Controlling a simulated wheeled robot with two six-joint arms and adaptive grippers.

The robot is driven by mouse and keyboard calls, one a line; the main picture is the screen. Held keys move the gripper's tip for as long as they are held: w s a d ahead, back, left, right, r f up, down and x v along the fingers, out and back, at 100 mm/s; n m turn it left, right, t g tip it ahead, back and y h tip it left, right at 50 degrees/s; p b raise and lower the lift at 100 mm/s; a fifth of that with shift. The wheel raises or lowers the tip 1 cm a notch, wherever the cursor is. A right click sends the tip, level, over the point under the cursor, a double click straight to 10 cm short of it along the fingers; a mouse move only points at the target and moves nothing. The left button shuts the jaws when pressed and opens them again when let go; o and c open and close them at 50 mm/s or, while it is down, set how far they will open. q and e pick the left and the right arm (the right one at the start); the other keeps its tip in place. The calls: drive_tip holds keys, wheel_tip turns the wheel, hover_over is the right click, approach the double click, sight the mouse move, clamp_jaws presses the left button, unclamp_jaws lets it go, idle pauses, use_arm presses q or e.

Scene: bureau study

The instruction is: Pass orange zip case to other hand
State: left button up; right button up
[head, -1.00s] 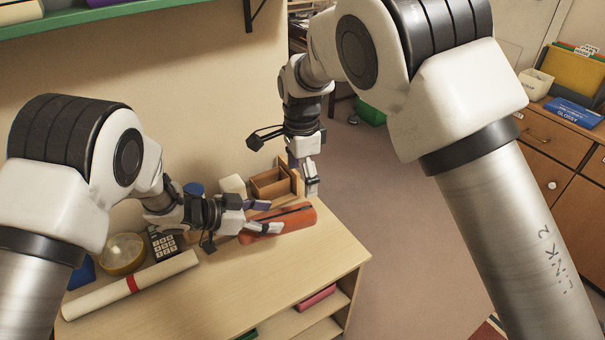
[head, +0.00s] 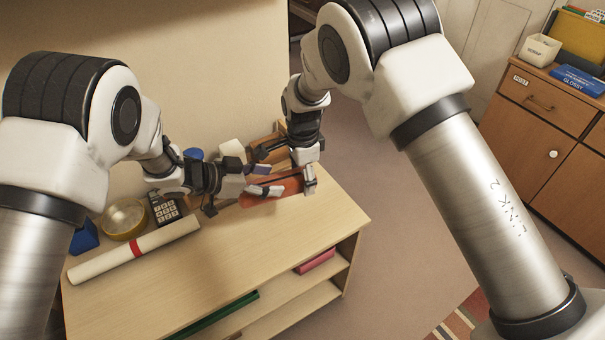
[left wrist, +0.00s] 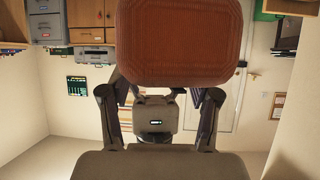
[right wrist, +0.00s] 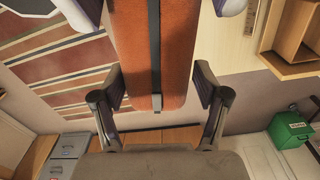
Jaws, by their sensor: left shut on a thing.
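The orange zip case (head: 290,187) is long and rounded with a dark strip along it. My left gripper (head: 254,180) is shut on it from the left, above the desk. In the left wrist view the case's ribbed orange end (left wrist: 180,42) fills the top. My right gripper (head: 287,172) is over the case's right part, pointing down. In the right wrist view the case (right wrist: 175,50) lies between its spread fingers (right wrist: 160,92), with a gap visible at the right finger. The case's middle is partly hidden by my fingers in the head view.
On the desk (head: 230,265) are a rolled paper with a red band (head: 110,263), a phone (head: 164,208), a yellow tape roll (head: 125,218) and a wooden box (right wrist: 290,40) behind the case. The desk's front middle is clear. The floor lies open to its right.

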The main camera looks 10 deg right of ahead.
drive_tip(key=c, duration=0.6)
use_arm(q)
drive_tip(key=o, duration=1.3)
use_arm(e)
drive_tip(key=shift+c, duration=0.2)
